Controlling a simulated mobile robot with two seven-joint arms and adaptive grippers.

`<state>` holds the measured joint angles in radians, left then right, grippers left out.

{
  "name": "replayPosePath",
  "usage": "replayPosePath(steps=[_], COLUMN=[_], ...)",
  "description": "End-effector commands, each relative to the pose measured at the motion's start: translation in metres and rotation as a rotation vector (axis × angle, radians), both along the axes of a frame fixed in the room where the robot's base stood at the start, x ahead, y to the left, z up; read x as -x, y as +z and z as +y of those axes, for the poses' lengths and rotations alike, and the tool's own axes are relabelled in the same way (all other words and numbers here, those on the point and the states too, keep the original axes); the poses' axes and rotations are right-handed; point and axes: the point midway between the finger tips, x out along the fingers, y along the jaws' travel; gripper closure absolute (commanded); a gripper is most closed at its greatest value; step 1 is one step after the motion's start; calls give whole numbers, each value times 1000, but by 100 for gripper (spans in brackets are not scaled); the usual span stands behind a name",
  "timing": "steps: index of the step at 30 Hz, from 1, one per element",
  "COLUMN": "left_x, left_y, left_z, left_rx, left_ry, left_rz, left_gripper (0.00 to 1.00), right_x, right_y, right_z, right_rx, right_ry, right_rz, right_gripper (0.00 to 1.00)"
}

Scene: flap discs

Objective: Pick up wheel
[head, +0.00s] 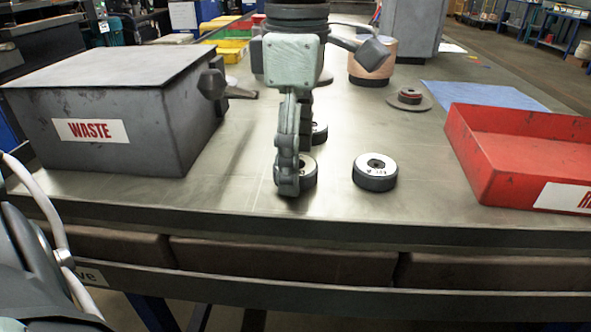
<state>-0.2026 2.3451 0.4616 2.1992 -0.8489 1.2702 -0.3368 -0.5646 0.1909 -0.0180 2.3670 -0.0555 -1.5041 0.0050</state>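Several flap wheels with black rims and pale tops are on the grey table (235,190). The nearest wheel (309,171) is partly hidden by my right gripper (292,172), which points straight down at it. One finger stands in front of this wheel and the other is behind it. I cannot tell whether the fingers touch it. The wheel appears to rest on the table. A second wheel (320,132) stands just behind, partly hidden by the gripper. A third wheel (375,172) lies free to the right. My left gripper is not in view.
A grey bin marked WASTE (180,125) stands at the left, and a red tray (520,150) at the right. A stacked disc (410,97), a copper-coloured cylinder (372,70) and a blue sheet (485,95) lie farther back. The table's front edge is close to the wheels.

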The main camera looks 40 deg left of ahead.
Motion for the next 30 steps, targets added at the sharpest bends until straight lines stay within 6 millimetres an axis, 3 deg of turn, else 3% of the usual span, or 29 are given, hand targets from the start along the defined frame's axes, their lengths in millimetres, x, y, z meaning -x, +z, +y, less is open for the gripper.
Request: replayPosePath(steps=[3, 16, 25, 30], left_x=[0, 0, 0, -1], left_y=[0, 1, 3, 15], left_z=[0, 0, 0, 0], left_rx=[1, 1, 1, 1], left_ry=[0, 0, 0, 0], left_rz=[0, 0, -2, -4], left_gripper=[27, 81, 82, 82], right_x=[0, 0, 0, -1], right_y=[0, 0, 0, 0], right_z=[0, 0, 0, 0], right_rx=[0, 1, 1, 0], right_ry=[0, 0, 0, 0], right_rz=[0, 0, 0, -2], right_gripper=[100, 100, 100, 100])
